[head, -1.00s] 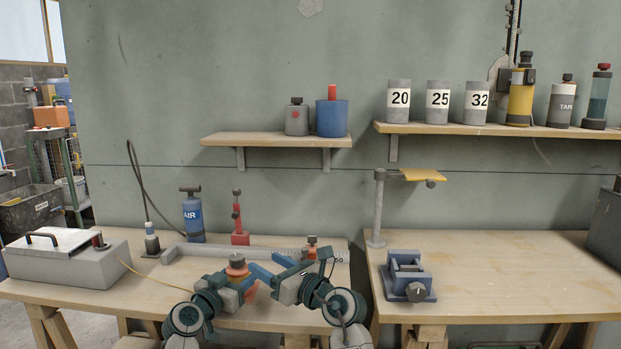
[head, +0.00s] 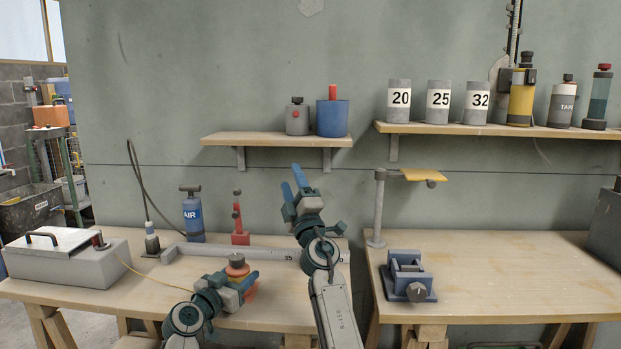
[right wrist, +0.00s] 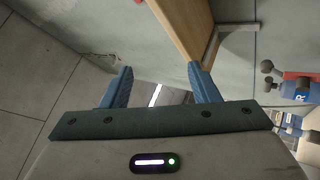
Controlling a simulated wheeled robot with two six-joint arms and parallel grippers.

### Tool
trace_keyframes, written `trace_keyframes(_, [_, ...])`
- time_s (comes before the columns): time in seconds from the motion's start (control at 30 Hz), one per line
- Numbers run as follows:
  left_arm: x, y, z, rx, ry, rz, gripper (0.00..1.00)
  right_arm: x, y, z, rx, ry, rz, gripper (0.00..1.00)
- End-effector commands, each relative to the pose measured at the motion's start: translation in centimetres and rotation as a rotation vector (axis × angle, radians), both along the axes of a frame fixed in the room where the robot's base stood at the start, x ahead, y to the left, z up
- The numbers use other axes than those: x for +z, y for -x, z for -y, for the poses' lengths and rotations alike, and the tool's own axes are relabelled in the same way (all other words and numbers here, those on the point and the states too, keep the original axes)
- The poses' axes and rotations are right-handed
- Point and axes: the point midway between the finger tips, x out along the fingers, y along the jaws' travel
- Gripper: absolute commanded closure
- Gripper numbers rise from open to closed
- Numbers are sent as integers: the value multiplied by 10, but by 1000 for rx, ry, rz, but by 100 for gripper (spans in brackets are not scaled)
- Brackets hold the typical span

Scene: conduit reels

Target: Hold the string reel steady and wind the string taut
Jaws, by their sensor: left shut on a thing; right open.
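The string reel (head: 237,267) stands on the left bench. It has a grey knob on top and orange-red parts. My left gripper (head: 249,283) is shut on the reel low at its side and partly hides it. A thin yellow string (head: 140,273) runs from the grey box (head: 70,262) at the far left toward the reel. My right gripper (head: 299,178) is open and empty, raised high above the bench near the wall, fingers up. Its two blue fingers also show apart in the right wrist view (right wrist: 160,85).
A small wooden shelf (head: 270,140) with a grey canister and a blue container is close above my right gripper. A grey ruler bar (head: 220,252), a blue AIR pump (head: 194,217) and a red stand (head: 240,222) are behind the reel. The right bench (head: 490,270) has free room.

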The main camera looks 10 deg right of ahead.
Motion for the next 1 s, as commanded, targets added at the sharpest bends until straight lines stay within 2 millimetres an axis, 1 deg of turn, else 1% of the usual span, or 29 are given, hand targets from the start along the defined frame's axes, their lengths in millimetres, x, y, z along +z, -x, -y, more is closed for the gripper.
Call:
trace_keyframes(0.03, [0,0,0,0,0,0,75,5,-7,6,17,-93,-15,45])
trace_keyframes(0.1, [0,0,0,0,0,0,75,10,-17,16,45,-234,-39,45])
trace_keyframes(0.27, [0,0,0,0,0,0,75,13,-39,36,105,-561,-98,45])
trace_keyframes(0.4, [0,0,0,0,0,0,75,9,-59,51,150,-849,-151,45])
trace_keyframes(0.6, [0,0,0,0,0,0,75,-3,-80,62,186,-1188,-214,45])
trace_keyframes(0.7, [0,0,0,0,0,0,75,-7,-86,64,194,-1295,-234,45])
trace_keyframes(0.8, [0,0,0,0,0,0,75,-12,-89,65,196,-1361,-248,45])
trace_keyframes(1.0, [0,0,0,0,0,0,75,-13,-91,65,198,-1394,-254,45])
